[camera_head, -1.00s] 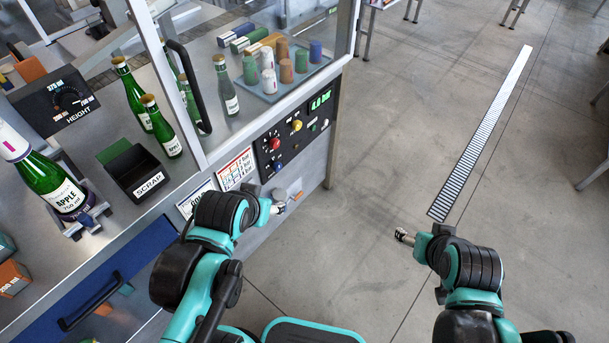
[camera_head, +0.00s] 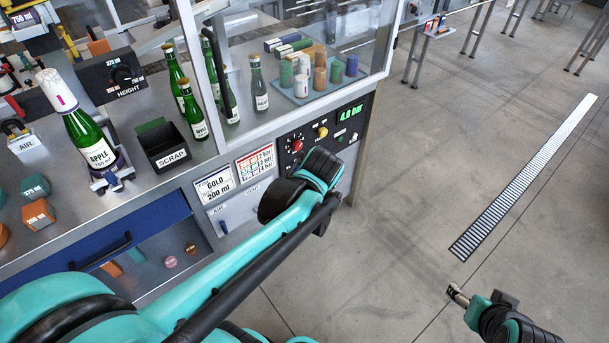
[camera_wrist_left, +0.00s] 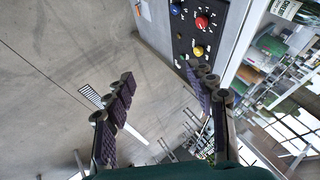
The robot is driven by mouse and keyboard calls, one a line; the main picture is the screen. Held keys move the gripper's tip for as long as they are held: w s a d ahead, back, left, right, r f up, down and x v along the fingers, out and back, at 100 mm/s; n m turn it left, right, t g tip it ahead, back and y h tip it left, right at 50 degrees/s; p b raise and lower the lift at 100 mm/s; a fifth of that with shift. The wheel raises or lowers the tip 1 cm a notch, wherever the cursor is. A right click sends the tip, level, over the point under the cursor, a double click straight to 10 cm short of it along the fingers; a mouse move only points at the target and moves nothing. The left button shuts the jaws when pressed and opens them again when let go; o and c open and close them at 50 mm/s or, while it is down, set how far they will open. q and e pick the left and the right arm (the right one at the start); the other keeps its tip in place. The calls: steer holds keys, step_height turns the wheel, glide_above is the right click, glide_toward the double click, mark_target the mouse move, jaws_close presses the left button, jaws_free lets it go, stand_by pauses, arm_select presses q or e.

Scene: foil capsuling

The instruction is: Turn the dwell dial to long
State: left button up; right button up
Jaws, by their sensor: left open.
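The dark control panel (camera_head: 343,138) is on the machine's front. The head view shows a red dial (camera_head: 297,145) and a yellow dial (camera_head: 321,132) on it. The left wrist view shows a blue dial (camera_wrist_left: 175,9), the red dial (camera_wrist_left: 201,22) and the yellow dial (camera_wrist_left: 197,51). Their lettering is too small to read, so I cannot tell which is dwell. My left gripper (camera_wrist_left: 160,74) is open and empty, apart from the dials. In the head view my left arm hides its fingers and the panel's lower part. My right gripper (camera_head: 457,294) is over bare floor, its jaws unclear.
A green display (camera_head: 350,114) reads about 4.9 bar. A GOLD 200 ml card (camera_head: 215,185) and a chart (camera_head: 255,163) are left of the panel. A scrap bin (camera_head: 165,148) and green bottles stand on the bench.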

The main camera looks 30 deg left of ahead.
arm_select(q)
steer(key=w+a+f+m+y+b, duration=0.2)
steer(key=w+a+f+m, duration=0.15)
steer(key=w+f, duration=0.4)
steer(key=w+a+f+m+y+b, duration=0.1)
steer(key=w+a+f+m+y, duration=0.15)
steer(key=w+a+f, duration=0.5)
steer(key=w+a+f+m+y+b, duration=0.2)
steer(key=w+f+m, duration=0.15)
steer(key=f, duration=0.55)
steer(key=w+a+f+m+y+b, duration=0.15)
steer(key=f+m, duration=0.25)
steer(key=f, duration=0.4)
steer(key=b+x, duration=0.2)
steer(key=x, duration=0.6)
steer(key=shift+w+t, duration=0.35)
steer(key=shift+t, duration=0.05)
steer(key=shift+d, duration=0.1)
steer(key=c, duration=1.1)
